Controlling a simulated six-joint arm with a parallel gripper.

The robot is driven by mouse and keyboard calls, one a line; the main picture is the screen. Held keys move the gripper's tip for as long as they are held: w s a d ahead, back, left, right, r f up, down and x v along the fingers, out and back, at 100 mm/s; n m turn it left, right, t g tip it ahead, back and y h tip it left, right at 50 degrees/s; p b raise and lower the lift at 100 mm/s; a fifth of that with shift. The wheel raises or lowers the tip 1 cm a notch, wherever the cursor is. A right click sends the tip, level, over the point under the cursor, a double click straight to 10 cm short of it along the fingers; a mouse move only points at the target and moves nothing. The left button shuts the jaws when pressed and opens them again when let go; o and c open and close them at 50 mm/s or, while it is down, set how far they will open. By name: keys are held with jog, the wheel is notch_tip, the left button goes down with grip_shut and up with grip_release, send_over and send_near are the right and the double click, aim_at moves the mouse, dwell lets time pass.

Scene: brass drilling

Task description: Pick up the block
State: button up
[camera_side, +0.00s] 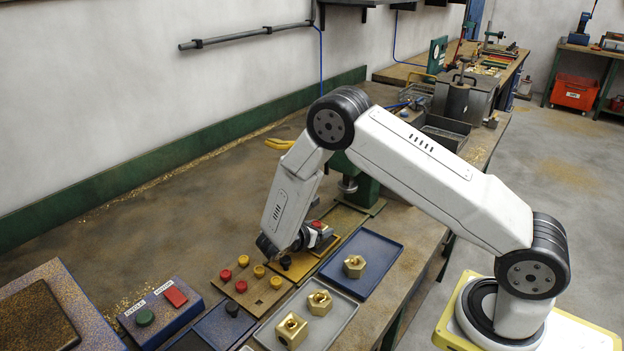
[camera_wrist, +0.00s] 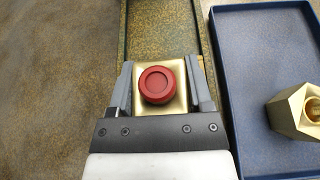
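A brass block with a round red cap (camera_wrist: 158,84) sits between the two grey fingers of my gripper (camera_wrist: 161,88) in the wrist view. In the side view, the red cap (camera_side: 318,224) shows at my gripper (camera_side: 315,236), above the yellowish plates by the green stand. Most of the block's body is hidden by the gripper there. I cannot tell whether it touches the surface below.
A blue tray (camera_side: 392,249) with a brass nut (camera_side: 354,266) lies at the right. A grey tray (camera_side: 343,322) holds two brass pieces. A brass-coloured board (camera_side: 262,306) carries red and yellow knobs. A control box (camera_side: 160,312) stands at the left. The bench behind is mostly clear.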

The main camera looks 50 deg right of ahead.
grip_shut()
jog(key=shift+r, duration=0.2)
jog(key=shift+r, duration=0.75)
jog(key=s+a+r, duration=0.2)
jog(key=s+r, duration=0.9)
jog(key=s, duration=0.2)
jog(key=shift+s+a, duration=0.35)
